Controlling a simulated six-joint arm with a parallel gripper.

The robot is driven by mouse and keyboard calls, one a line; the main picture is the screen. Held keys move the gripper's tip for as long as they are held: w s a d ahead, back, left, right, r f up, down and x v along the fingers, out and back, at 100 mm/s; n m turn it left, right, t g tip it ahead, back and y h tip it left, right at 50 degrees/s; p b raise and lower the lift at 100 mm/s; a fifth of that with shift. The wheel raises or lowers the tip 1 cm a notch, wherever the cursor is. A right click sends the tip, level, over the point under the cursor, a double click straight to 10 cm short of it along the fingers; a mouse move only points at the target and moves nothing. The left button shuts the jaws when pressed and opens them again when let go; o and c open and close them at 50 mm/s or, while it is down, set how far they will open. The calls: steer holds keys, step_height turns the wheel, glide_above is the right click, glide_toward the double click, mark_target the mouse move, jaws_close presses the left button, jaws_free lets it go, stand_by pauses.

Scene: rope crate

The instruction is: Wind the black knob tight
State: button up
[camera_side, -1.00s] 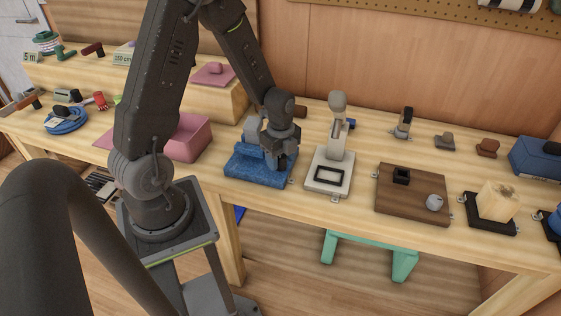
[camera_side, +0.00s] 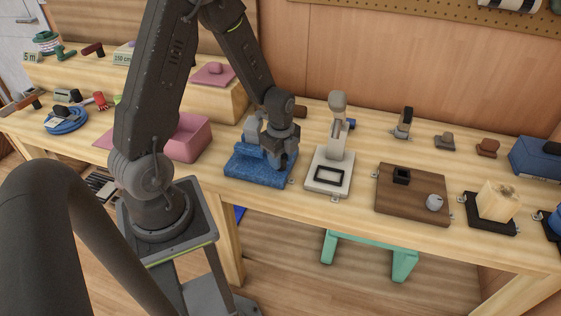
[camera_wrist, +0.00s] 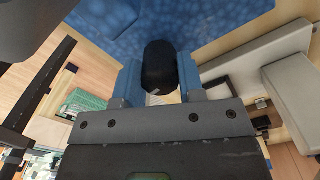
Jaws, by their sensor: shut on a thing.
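The black knob (camera_wrist: 160,66) shows in the wrist view, between the two fingers of my gripper (camera_wrist: 159,82). The fingers are shut on it from its left and right sides. A blue speckled block (camera_wrist: 215,18) lies just beyond the knob in that view. In the side view my gripper (camera_side: 278,160) points down at the right part of the blue block (camera_side: 250,169), which stands on the bench. The knob is hidden behind my gripper in the side view, so its turn and tightness cannot be seen.
A pale stand with an upright lever (camera_side: 318,186) is close to the right of the blue block. A brown board (camera_side: 400,211) lies further right. A pink box (camera_side: 191,142) stands to the left, below a raised wooden shelf (camera_side: 225,105). The bench's front edge is near.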

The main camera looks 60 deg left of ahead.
steer(key=c, duration=0.3)
steer(key=m, duration=0.8)
